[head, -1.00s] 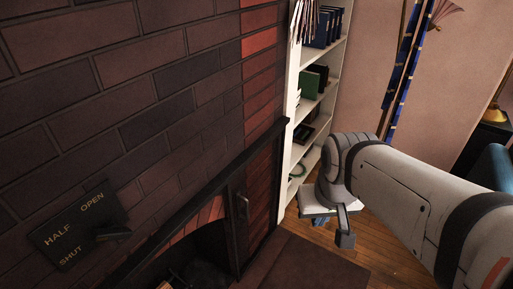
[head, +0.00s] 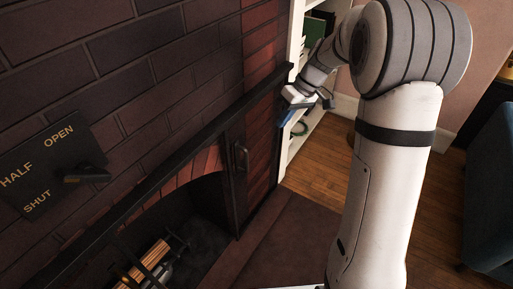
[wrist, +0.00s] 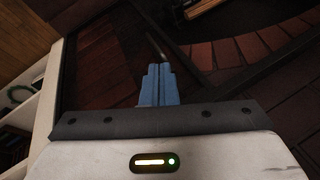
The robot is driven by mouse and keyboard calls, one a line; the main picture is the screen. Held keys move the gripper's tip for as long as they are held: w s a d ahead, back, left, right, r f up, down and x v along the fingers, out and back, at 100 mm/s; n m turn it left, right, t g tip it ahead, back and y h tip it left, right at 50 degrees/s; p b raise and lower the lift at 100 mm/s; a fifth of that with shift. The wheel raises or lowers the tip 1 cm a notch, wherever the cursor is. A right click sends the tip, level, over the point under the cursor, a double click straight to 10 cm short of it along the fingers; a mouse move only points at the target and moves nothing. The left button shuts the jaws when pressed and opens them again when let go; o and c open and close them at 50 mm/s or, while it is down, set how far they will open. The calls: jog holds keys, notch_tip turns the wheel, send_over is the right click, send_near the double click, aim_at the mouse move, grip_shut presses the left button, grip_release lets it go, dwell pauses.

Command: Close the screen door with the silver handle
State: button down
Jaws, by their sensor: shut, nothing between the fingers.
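The screen door (head: 232,190) is a dark-framed panel at the right side of the fireplace opening. It appears to stand open, leaving the opening uncovered. Its silver handle (head: 242,157) is a short upright bar near the top of the panel. In the wrist view a thin pale bar, probably the handle (wrist: 154,45), shows just beyond my fingertips. My gripper (head: 286,116) is shut and empty, to the right of the handle and apart from it in the head view. Its blue fingers (wrist: 158,85) are pressed together in the wrist view.
A damper plate (head: 50,165) marked open, half and shut is on the brick wall at left. Logs (head: 150,265) lie in the firebox. A dark mantel ledge (head: 190,140) runs above the opening. A white bookshelf (head: 300,140) stands behind my gripper. A blue chair (head: 490,200) is at right.

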jog(key=w+d+f+n+y+b, duration=0.1)
jog(key=w+f+n+y+b, duration=0.15)
jog(key=w+f, duration=0.65)
jog(key=s+a+f+b, duration=0.2)
jog(key=s+a+f, duration=0.1)
jog(key=a+f, duration=0.6)
jog(key=shift+s, duration=0.4)
jog(key=shift+f+n, duration=0.1)
jog(key=shift+n, duration=0.15)
